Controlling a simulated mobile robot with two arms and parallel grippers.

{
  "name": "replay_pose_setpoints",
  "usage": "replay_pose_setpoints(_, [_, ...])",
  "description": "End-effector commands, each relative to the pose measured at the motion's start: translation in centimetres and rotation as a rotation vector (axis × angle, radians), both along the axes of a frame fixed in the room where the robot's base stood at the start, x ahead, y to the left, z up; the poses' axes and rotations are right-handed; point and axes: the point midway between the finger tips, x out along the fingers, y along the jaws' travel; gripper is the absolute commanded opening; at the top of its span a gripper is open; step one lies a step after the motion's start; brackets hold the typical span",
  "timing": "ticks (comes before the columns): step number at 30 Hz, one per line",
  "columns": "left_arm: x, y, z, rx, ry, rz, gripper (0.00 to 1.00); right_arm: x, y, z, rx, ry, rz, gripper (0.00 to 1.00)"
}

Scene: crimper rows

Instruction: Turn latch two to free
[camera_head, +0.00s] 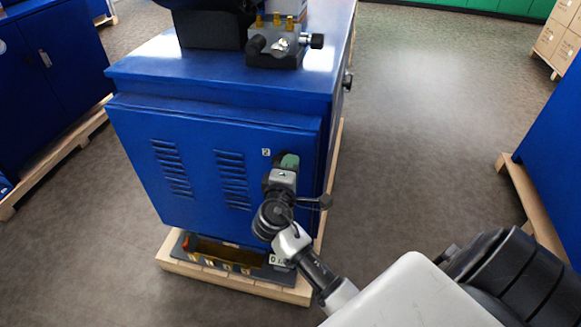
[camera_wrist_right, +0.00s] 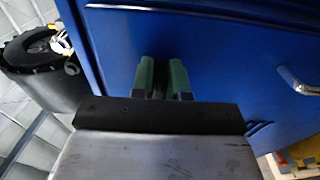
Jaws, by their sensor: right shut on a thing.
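The blue cabinet door (camera_head: 210,170) carries a small label "2" (camera_head: 266,152) near its upper right corner. My right gripper (camera_head: 289,161) is at the door just right of this label, its green fingertips against the front. Latch two itself is hidden behind the gripper, so its angle cannot be read. In the right wrist view the two green fingers (camera_wrist_right: 161,78) stand a little apart at the blue panel, shut on the latch between them, which is barely visible. My left gripper is not in view.
A machine block with brass parts (camera_head: 278,45) sits on the cabinet top. The cabinet stands on a wooden pallet (camera_head: 235,283), with a tray of yellow parts (camera_head: 222,258) below the door. Another pallet (camera_head: 535,205) is at the right. Grey floor (camera_head: 420,120) between is clear.

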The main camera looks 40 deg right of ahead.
Motion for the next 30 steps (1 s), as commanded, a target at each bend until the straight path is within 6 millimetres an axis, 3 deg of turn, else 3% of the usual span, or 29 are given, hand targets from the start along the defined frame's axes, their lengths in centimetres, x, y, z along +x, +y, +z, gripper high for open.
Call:
replay_pose_setpoints(11, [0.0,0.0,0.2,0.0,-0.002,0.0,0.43,0.0,0.0,-0.1,0.007,-0.004,-0.001,0.0])
replay_pose_setpoints(12, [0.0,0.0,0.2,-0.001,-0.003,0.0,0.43,0.0,0.0,-0.1,0.007,-0.004,-0.001,0.16])
replay_pose_setpoints(17, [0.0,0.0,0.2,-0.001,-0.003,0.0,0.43,0.0,0.0,-0.1,0.006,-0.004,0.0,0.4])
replay_pose_setpoints(26, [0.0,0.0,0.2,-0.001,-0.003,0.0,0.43,-0.1,0.2,-0.1,0.005,-0.003,0.001,0.4])
replay_pose_setpoints(30, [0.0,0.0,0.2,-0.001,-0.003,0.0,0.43,-1.1,1.3,-0.1,0.006,-0.003,0.002,0.4])
